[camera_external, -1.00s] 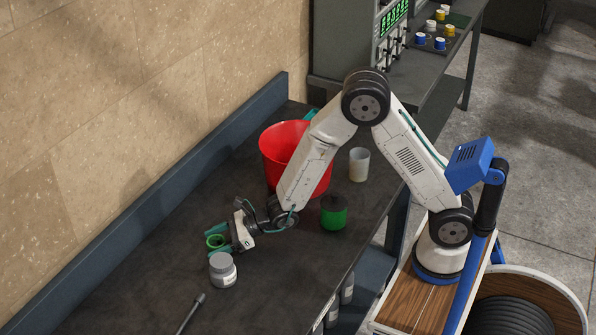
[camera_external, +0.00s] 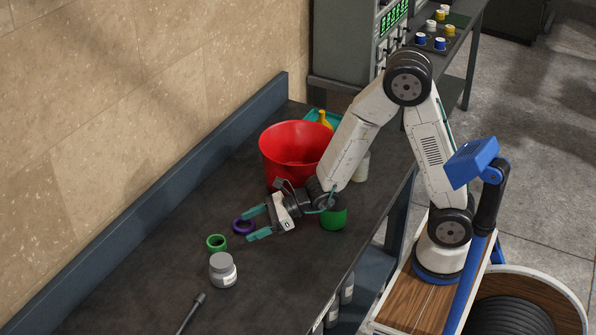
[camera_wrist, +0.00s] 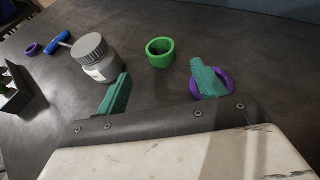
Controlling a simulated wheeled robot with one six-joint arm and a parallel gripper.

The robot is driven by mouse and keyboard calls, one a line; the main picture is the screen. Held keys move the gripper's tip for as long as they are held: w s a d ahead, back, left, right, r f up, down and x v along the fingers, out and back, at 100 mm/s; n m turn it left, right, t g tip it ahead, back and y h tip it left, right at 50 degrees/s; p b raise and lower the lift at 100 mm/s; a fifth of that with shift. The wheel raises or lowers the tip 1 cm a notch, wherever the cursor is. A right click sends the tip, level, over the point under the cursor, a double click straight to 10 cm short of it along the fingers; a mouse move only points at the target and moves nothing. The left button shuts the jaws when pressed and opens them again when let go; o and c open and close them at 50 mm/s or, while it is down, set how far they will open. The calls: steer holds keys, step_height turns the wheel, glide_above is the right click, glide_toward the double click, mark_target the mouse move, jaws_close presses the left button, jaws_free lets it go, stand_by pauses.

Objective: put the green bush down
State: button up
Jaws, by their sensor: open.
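The green bush (camera_external: 216,243) is a short green ring standing on the dark bench, left of my gripper. It also shows in the wrist view (camera_wrist: 160,52), upright and apart from both fingers. My gripper (camera_external: 258,223) is open and empty, with its teal fingers spread, to the right of the green bush. In the wrist view the gripper (camera_wrist: 163,85) has its two fingers wide apart with the bush ahead of them. A purple ring (camera_external: 243,226) lies by the fingers and is partly covered by the right finger in the wrist view.
A grey lidded jar (camera_external: 222,270) stands just in front of the green bush. A red bucket (camera_external: 296,150), a green-and-dark pot (camera_external: 334,217) and a white cup (camera_external: 361,167) are behind my gripper. A blue-handled tool (camera_wrist: 58,43) lies beyond the jar.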

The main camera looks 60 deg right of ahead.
steer(key=s+a+r+n+g+y, duration=0.2)
steer(key=s+r+n+g+y, duration=0.15)
steer(key=s+r+n, duration=0.4)
steer(key=s+d+r+n+g, duration=0.2)
steer(key=s+r+n+g, duration=0.4)
steer(key=s+n, duration=0.4)
steer(key=s+d+n+h, duration=0.5)
steer(key=s+d+h, duration=0.1)
steer(key=d, duration=0.4)
steer(key=s+d+r+n+h, duration=0.1)
steer(key=s+d+n+h, duration=0.4)
steer(key=d, duration=0.6)
steer(key=shift+s+h, duration=0.65)
steer(key=shift+s, duration=0.5)
steer(key=shift+n+t, duration=0.25)
